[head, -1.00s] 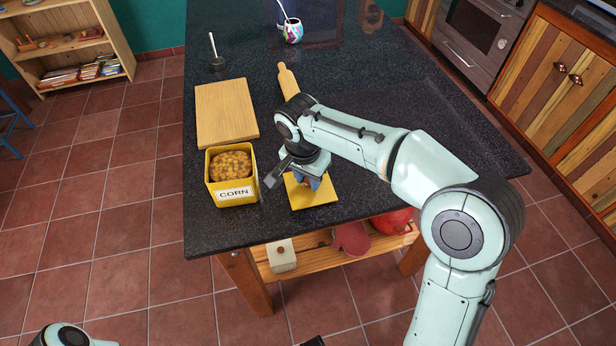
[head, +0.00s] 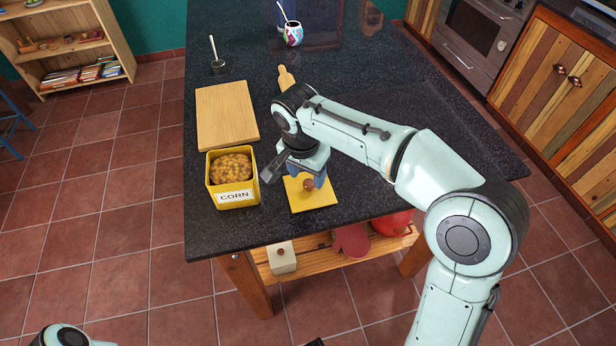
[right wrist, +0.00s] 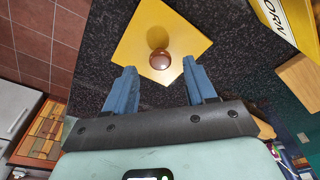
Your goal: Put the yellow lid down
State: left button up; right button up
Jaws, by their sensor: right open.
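The yellow lid (head: 318,201) lies flat on the dark countertop near its front edge, to the right of the yellow corn box (head: 236,196). The lid has a round brown knob (head: 308,184) on top. My right gripper (head: 305,176) is open just behind the knob and touches nothing that I can see. In the right wrist view the lid (right wrist: 150,36) and its knob (right wrist: 160,59) lie ahead of the two spread blue fingers (right wrist: 158,85), with nothing between them. The corn box is uncovered and full of corn. My left gripper is not in view.
A wooden cutting board (head: 226,115) lies behind the corn box. A rolling pin (head: 286,78) lies partly hidden behind my right arm. A colourful cup (head: 292,34) and a small dark pot with a spoon (head: 217,67) stand farther back.

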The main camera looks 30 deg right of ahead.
aim_at(304, 197)
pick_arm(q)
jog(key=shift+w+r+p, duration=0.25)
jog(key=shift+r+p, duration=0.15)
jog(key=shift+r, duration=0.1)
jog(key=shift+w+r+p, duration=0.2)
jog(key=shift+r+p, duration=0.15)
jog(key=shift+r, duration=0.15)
pick_arm(e)
notch_tip(304, 197, up, 9)
jog(key=a, duration=0.1)
jog(key=shift+s, duration=0.35)
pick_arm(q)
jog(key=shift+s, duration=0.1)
pick_arm(e)
jog(key=shift+f, duration=0.15)
